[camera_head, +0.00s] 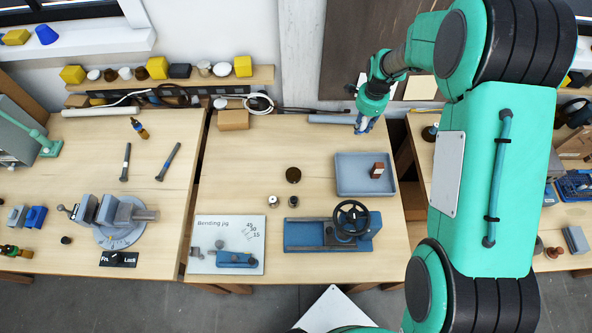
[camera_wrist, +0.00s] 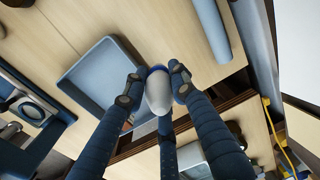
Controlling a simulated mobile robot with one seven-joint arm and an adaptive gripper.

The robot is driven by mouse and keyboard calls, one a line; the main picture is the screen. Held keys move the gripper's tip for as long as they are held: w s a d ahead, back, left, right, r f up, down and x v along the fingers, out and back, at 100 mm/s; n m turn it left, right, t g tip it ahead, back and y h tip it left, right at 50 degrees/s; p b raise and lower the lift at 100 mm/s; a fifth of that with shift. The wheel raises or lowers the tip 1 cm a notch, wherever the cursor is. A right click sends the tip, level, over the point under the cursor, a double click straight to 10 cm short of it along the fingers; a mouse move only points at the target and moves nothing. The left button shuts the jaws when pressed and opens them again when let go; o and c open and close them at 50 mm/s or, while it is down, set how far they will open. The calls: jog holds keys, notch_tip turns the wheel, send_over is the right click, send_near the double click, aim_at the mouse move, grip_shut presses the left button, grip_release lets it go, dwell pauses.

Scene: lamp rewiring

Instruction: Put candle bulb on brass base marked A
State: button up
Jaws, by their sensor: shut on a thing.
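My gripper (camera_head: 363,125) is above the back edge of the middle table, left of my arm. In the wrist view my gripper (camera_wrist: 155,82) has its dark blue fingers closed around a whitish, rounded, tapering bulb (camera_wrist: 158,97), which I take for the candle bulb. The fingers cover its sides, and its far end is hidden. I cannot make out a brass base marked A. Small round pieces stand on the middle table: a dark brown disc (camera_head: 293,174), a silvery one (camera_head: 272,201) and a small dark one (camera_head: 293,202). No letters are readable on them.
A grey-blue tray (camera_head: 345,187) holds a reddish-brown block (camera_head: 377,170). A blue press with a black handwheel (camera_head: 351,218) and a bending jig board (camera_head: 228,232) occupy the table front. A shelf (camera_head: 190,84) behind carries several blocks and small rounded pieces. The table's left-centre is clear.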

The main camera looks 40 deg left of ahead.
jog(key=s+d+f+n+p, duration=0.1)
jog(key=s+d+n, duration=0.1)
jog(key=s, duration=1.6)
jog(key=s+d+n, duration=0.2)
jog(key=s+d, duration=0.1)
jog(key=s, duration=1.4)
jog(key=shift+s+d+f+p, duration=0.2)
jog(key=shift+s+f+p, duration=0.15)
jog(key=shift+s, duration=0.05)
jog(key=shift+w+a, duration=0.1)
jog(key=p, duration=0.2)
send_over(293, 173)
jog(key=shift+f, duration=0.7)
jog(key=shift+f, duration=0.15)
jog(key=shift+f+p, duration=0.5)
jog(key=shift+f, duration=1.15)
jog(key=shift+f, duration=0.15)
